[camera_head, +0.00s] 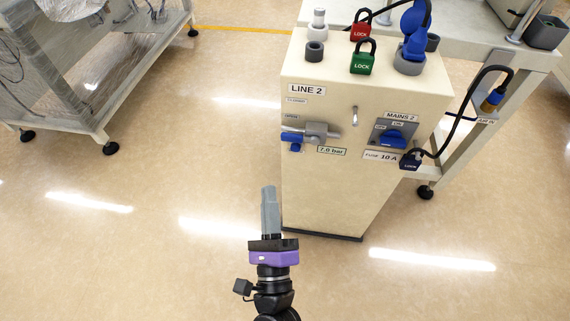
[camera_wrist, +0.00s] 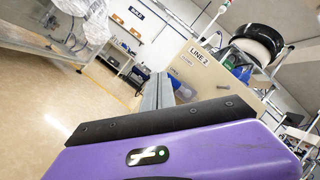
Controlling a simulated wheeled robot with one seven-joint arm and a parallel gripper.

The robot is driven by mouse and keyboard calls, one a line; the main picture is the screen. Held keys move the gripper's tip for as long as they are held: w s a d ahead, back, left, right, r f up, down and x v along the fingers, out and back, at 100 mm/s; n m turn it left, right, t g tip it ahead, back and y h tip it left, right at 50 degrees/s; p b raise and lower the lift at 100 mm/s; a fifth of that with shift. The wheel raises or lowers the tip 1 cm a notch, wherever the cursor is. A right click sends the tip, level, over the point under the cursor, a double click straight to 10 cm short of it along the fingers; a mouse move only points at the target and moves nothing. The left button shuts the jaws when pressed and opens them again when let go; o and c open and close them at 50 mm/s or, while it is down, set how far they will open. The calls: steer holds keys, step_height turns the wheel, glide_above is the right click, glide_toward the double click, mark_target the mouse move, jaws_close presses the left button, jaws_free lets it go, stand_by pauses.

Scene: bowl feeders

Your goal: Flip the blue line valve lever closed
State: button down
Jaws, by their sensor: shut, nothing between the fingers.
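The blue valve lever (camera_head: 292,137) sits on the left part of the LINE 2 cabinet's front face. My gripper (camera_head: 269,190) is shut and empty, in front of the cabinet's lower left edge. It is below the lever in the head view and does not touch it. In the wrist view my gripper's grey fingers (camera_wrist: 158,86) are together and point toward the cabinet.
The cream cabinet (camera_head: 320,200) bears a blue MAINS 2 switch (camera_head: 392,138). On its top are a red padlock (camera_head: 360,31), a green padlock (camera_head: 362,60) and a blue plug (camera_head: 413,40). A wrapped machine frame (camera_head: 95,70) stands at left. The floor between is clear.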

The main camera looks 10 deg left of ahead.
mark_target(300, 139)
step_height(300, 139, down, 7)
steer(key=w+d+m+h, duration=0.2)
steer(key=m+h, duration=0.3)
steer(key=m, duration=0.8)
steer(key=shift+w+d+r+m+g, duration=0.15)
steer(key=shift+w+m+g, duration=0.05)
steer(key=shift+m+g, duration=0.2)
steer(key=b+x, duration=0.1)
steer(key=x, duration=0.8)
steer(key=shift+w, duration=0.3)
step_height(300, 139, up, 4)
steer(key=shift+w+r+p, duration=0.15)
steer(key=shift+w+p, duration=0.05)
steer(key=shift+p, duration=0.3)
